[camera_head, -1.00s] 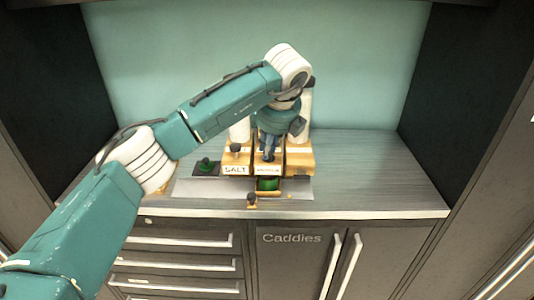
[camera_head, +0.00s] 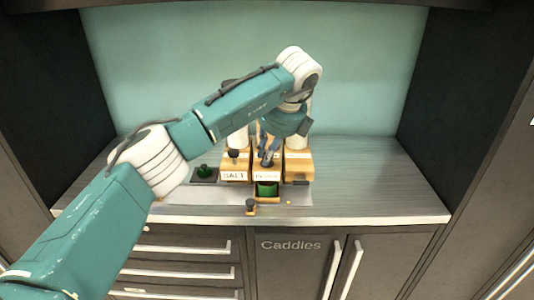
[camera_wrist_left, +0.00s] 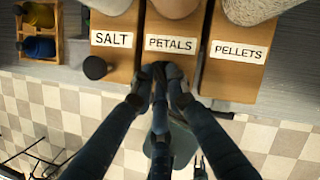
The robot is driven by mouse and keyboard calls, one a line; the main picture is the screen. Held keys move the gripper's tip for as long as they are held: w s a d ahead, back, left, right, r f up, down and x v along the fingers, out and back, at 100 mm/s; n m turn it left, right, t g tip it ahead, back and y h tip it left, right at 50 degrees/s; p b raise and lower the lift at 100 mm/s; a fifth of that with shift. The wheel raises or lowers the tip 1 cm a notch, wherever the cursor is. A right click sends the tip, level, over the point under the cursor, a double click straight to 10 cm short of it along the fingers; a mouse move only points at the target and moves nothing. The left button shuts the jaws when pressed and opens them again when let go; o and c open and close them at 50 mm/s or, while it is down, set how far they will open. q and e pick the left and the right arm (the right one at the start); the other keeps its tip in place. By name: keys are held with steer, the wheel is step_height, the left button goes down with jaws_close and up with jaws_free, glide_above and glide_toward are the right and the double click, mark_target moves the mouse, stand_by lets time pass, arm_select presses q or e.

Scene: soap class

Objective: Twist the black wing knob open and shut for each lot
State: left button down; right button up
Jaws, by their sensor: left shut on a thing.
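Three wooden dispensers stand side by side, labelled SALT (camera_wrist_left: 112,39), PETALS (camera_wrist_left: 170,44) and PELLETS (camera_wrist_left: 238,51) in the left wrist view. In the head view my left gripper (camera_head: 267,158) reaches down in front of the middle, PETALS dispenser. In the left wrist view its fingertips (camera_wrist_left: 160,76) are shut on a black knob just below the PETALS label; the fingers hide most of the knob, so its angle cannot be told. Another black knob (camera_wrist_left: 97,67) sits on the SALT dispenser, clear of the fingers. My right gripper is not in view.
A wooden box with green inside (camera_head: 266,189) is under the PETALS dispenser. A small block with a black top (camera_head: 251,207) stands at the counter's front. A dark tray with a green piece (camera_head: 204,173) is left. The counter's right side (camera_head: 385,180) is clear.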

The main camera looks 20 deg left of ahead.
arm_select(q)
steer(key=c, duration=1.7)
jaws_free()
steer(key=shift+r, duration=0.1)
steer(key=v, duration=1.2)
steer(key=shift+w+d, duration=0.1)
steer(key=p+v, duration=0.2)
steer(key=v, duration=0.1)
steer(key=s+p+v, duration=0.1)
steer(key=p+v, duration=0.1)
steer(key=v, duration=0.1)
steer(key=p+v, duration=0.2)
steer(key=v, duration=0.1)
steer(key=shift+s+a+r, duration=0.1)
steer(key=shift+s+a, duration=0.2)
steer(key=shift+s, duration=0.15)
